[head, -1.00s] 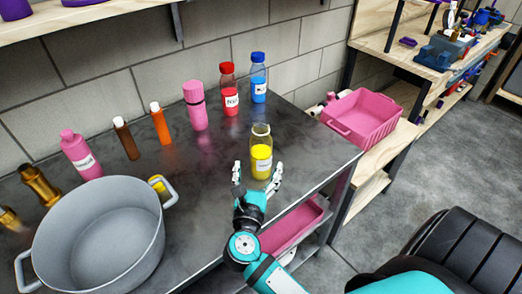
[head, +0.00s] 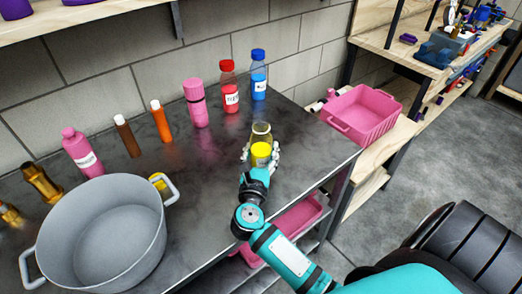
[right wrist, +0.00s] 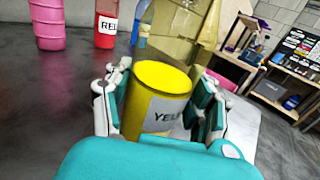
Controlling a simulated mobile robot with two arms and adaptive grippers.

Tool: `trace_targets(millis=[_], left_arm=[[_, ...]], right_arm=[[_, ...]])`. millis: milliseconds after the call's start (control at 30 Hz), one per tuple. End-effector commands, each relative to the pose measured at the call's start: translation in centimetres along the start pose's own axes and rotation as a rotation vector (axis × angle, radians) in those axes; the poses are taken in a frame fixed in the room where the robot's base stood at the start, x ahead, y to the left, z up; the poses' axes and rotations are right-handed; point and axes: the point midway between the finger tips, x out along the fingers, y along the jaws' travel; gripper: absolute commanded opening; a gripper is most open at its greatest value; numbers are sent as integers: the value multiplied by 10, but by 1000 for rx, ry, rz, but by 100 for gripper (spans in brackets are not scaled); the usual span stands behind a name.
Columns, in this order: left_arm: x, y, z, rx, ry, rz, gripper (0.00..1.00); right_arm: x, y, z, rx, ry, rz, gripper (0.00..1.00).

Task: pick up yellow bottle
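The yellow bottle (head: 261,148) is a clear bottle with yellow contents and a white label, standing on the dark metal table (head: 205,205). In the right wrist view the yellow bottle (right wrist: 163,85) fills the space between the fingers, with its clear upper part rising behind. My right gripper (head: 261,157) has its fingers on both sides of the bottle. In the right wrist view the right gripper (right wrist: 160,100) looks open around it, with narrow gaps; firm contact is not visible. The gripper and wrist hide the bottle's lower part. My left gripper is not in view.
Behind the bottle stand a blue bottle (head: 259,78), a red bottle (head: 229,90) and a pink bottle (head: 196,103). A large grey pot (head: 100,235) is at left. A pink crate (head: 362,112) sits right, beyond the table edge. The table between pot and bottle is mostly clear.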

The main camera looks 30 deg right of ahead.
Motion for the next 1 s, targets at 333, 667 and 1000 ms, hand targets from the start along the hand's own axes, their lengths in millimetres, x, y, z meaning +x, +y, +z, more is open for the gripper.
trace_targets(millis=[333, 667, 1000], left_arm=[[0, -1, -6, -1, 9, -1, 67], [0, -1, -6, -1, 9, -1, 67], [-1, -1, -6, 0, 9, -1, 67]], right_arm=[[0, 0, 1, 1, -2, 0, 11], [0, 0, 3, 1, -2, 0, 11], [0, 0, 20, 4, -3, 0, 11]])
